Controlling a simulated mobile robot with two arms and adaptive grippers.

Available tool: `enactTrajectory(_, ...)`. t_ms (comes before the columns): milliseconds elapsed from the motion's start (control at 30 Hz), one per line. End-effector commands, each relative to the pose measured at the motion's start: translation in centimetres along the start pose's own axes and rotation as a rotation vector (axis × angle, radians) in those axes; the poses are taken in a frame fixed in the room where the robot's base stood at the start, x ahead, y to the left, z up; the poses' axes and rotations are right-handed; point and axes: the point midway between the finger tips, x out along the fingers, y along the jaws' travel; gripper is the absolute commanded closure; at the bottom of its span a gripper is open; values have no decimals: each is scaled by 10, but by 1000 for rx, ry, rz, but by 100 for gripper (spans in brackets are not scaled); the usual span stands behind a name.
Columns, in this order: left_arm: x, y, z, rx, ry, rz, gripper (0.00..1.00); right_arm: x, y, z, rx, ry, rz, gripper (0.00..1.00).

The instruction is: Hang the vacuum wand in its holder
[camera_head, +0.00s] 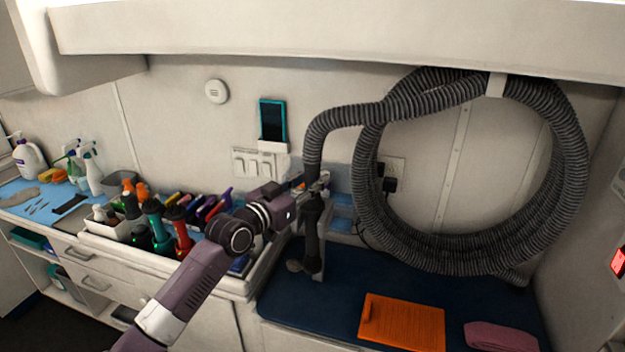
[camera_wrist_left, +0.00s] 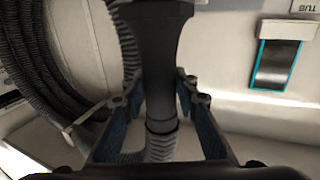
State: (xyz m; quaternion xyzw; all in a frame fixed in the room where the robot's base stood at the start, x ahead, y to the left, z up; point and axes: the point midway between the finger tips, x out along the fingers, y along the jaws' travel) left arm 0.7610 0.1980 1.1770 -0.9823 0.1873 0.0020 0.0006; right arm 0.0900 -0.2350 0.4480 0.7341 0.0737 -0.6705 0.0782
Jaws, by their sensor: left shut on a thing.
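The vacuum wand (camera_head: 312,238) is a dark upright tube with a wider foot at its lower end, joined at the top to the ribbed grey hose. My left gripper (camera_head: 318,186) is shut on the wand near its upper part. In the left wrist view the dark wand (camera_wrist_left: 160,70) runs between the two fingers of the gripper (camera_wrist_left: 157,110). The wand's foot is over the left end of the dark blue mat. I cannot tell whether it touches the mat. I cannot make out the wand's holder for certain. My right gripper is not in view.
The coiled hose (camera_head: 365,190) hangs on the wall at right. An orange item (camera_head: 402,322) and a pink folded cloth (camera_head: 500,337) lie on the blue mat (camera_head: 335,318). Left of the wand stands a tray (camera_head: 100,232) of bottles and tools. A teal-framed device (camera_head: 272,122) is on the wall.

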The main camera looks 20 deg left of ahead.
Motion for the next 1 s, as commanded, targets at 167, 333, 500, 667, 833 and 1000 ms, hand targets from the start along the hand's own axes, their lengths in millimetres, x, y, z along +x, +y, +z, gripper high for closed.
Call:
enactTrajectory(167, 0, 0, -3, 0, 6, 0, 100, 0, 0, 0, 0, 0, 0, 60)
enactTrajectory(333, 0, 0, -3, 0, 6, 0, 100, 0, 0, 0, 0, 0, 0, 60)
enactTrajectory(500, 0, 0, -2, 0, 6, 0, 100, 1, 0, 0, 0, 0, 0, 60)
enactTrajectory(667, 0, 0, 3, 0, 6, 0, 100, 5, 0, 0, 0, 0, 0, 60)
enactTrajectory(833, 0, 0, 8, 0, 6, 0, 100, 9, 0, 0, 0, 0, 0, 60)
enactTrajectory(1000, 0, 0, 10, -1, 7, 0, 100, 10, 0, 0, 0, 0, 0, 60)
